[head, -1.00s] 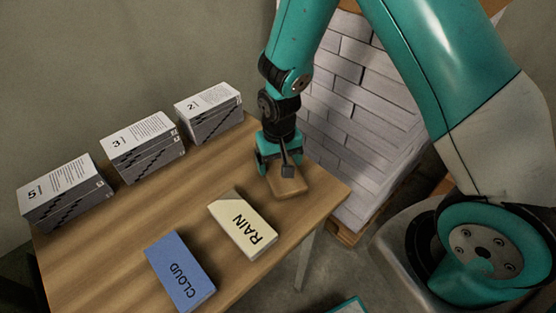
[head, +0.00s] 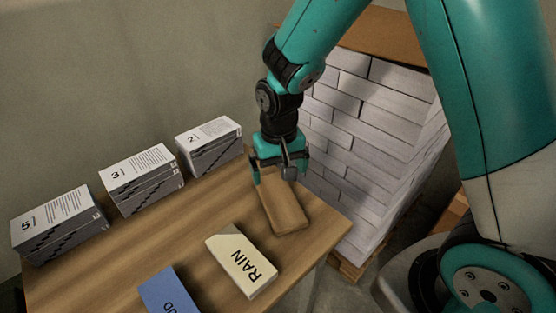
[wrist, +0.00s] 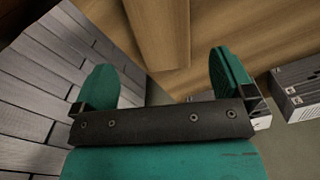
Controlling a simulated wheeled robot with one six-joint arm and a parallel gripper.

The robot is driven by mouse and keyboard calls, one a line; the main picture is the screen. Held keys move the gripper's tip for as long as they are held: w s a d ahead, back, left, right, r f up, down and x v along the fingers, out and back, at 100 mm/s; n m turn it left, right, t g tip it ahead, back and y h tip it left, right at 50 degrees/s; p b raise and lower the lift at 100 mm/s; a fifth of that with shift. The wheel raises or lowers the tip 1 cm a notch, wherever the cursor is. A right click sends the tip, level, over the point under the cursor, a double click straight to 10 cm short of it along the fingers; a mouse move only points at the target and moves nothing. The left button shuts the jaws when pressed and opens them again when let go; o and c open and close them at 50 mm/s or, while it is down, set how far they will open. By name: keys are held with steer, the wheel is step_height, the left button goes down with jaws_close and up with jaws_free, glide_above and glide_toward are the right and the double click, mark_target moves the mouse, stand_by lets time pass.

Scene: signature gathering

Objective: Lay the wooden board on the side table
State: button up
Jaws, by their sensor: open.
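The wooden board (head: 284,208) lies flat on the wooden side table (head: 150,225), near its right edge. It is a small brown block and also shows in the wrist view (wrist: 162,30). My gripper (head: 279,178) is open and sits just above the board's far end. In the wrist view, my gripper's fingers (wrist: 165,80) are spread apart with nothing held between them. The board lies ahead of the fingertips, apart from them as far as I can tell.
A cream RAIN block (head: 241,262) and a blue CLOUD block (head: 172,292) lie on the table in front of the board. Numbered paper stacks (head: 140,180) line the back edge. A tall stack of white bundles (head: 375,130) on a pallet stands behind the table to the right.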

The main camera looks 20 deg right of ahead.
steer(key=s+a+r+n+y, duration=0.2)
steer(key=s+a+r+n, duration=0.1)
steer(key=s+r, duration=0.5)
steer(key=s+a+r+n+y, duration=0.2)
steer(key=s+r+n, duration=0.3)
steer(key=s+r, duration=0.3)
steer(key=s, duration=0.3)
steer(key=shift+s+a+r, duration=0.2)
steer(key=shift+a+r, duration=0.15)
steer(key=shift+a, duration=0.05)
